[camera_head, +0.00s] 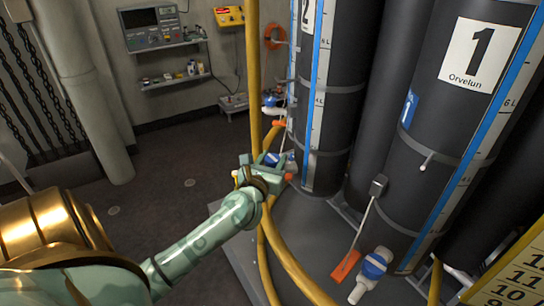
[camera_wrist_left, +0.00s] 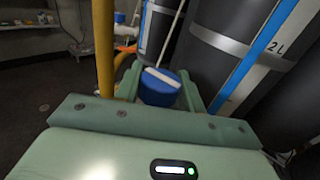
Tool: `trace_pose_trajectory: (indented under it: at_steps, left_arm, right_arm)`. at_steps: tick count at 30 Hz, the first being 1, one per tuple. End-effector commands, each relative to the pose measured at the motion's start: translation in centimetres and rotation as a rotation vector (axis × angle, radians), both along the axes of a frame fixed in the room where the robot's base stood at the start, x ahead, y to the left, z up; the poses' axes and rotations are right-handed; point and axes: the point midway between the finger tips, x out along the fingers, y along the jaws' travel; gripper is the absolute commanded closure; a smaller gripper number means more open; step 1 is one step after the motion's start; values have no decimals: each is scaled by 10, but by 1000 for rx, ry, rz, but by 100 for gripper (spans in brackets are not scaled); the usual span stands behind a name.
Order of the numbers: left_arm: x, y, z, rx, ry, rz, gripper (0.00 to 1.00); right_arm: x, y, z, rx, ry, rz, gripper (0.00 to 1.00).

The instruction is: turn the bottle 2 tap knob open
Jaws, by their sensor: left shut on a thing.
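Bottle 2 (camera_head: 338,90) is a tall dark cylinder with a blue level stripe, right of my left gripper (camera_head: 274,161). Its tap knob (camera_wrist_left: 160,88) is blue with a white bar across the top, which lies slanted in the left wrist view. The knob sits between the two green fingers, and my left gripper is shut on it. In the head view the fingers hide most of the knob. An orange part (camera_head: 290,168) shows beside the gripper. My right gripper is in neither view.
Bottle 1 (camera_head: 440,130) stands to the right, with its own blue knob (camera_head: 375,264) and an orange-ended lever (camera_head: 346,266). A yellow hose (camera_head: 285,255) runs close by my left forearm. A shelf (camera_head: 170,82) is on the back wall. The floor at left is clear.

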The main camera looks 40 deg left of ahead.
Motion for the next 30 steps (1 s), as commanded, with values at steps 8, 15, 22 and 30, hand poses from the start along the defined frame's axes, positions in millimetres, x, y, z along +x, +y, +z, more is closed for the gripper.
trace_pose_trajectory:
  at_steps: [8, 15, 22, 30]
  left_arm:
    - [1, -1, -1, -8, -2, 262, 84]
    - [1, -1, -4, -8, -1, 489, 84]
    - [1, 0, -5, -5, 1, 693, 84]
    - [1, 0, -4, -2, 1, 872, 84]
  right_arm:
    - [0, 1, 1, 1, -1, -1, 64]
    - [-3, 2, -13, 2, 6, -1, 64]
    - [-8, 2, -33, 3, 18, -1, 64]
    - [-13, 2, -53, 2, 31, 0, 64]
